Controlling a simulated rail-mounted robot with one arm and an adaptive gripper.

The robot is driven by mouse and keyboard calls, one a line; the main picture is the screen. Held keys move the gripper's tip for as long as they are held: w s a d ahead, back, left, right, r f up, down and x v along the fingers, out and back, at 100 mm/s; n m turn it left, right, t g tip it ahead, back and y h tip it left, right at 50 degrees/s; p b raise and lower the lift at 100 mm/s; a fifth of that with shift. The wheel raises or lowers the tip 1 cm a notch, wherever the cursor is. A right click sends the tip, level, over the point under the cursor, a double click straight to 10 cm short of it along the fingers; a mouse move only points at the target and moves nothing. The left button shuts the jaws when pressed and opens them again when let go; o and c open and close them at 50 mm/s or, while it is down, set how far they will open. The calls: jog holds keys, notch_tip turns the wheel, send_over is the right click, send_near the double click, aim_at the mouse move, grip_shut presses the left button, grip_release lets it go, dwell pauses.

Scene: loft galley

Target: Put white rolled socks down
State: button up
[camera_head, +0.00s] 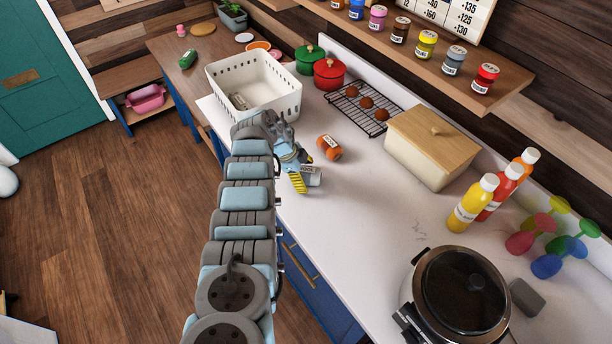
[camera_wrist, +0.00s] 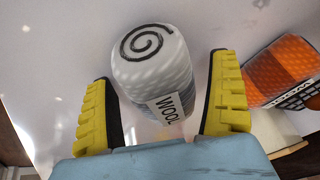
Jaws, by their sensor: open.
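The white rolled socks (camera_wrist: 150,62), with a dark spiral on the end and a WOOL label, lie on the white counter. They also show in the head view (camera_head: 313,177), partly hidden by my gripper (camera_head: 301,171). In the wrist view my gripper (camera_wrist: 163,88) is open, with one yellow finger on each side of the socks. A gap shows between the socks and the right finger; the left finger is close, and I cannot tell if it touches.
An orange labelled roll (camera_head: 330,148) lies just beyond my gripper, right of the right finger in the wrist view (camera_wrist: 282,68). A white perforated basket (camera_head: 283,101) stands behind, a cooling rack (camera_head: 379,124) and bread box (camera_head: 425,158) to the right. Counter nearer the cooker (camera_head: 461,292) is clear.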

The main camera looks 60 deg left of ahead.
aim_at(306, 170)
dwell(0.3)
jog(key=shift+f, duration=0.1)
jog(key=c, duration=1.3)
jog(key=shift+a+r+p, duration=0.1)
jog(key=shift+r+p, duration=0.25)
jog(key=shift+r, duration=0.4)
notch_tip(306, 170, up, 2)
jog(key=shift+p, duration=0.3)
jog(key=s+a+r+b, duration=0.1)
jog(key=s+a+r, duration=0.1)
jog(key=s+r, duration=0.1)
jog(key=s+a+r+b, duration=0.1)
jog(key=s+r, duration=0.2)
jog(key=s, duration=0.2)
jog(key=s+a+r+b, duration=0.1)
jog(key=s+a+r, duration=0.1)
jog(key=s+r, duration=0.1)
jog(key=shift+s+a+r, duration=0.15)
jog(key=shift+s+a, duration=0.05)
jog(key=shift+s, duration=0.25)
jog(key=shift+s+a+r, duration=0.15)
jog(key=shift+s, duration=0.25)
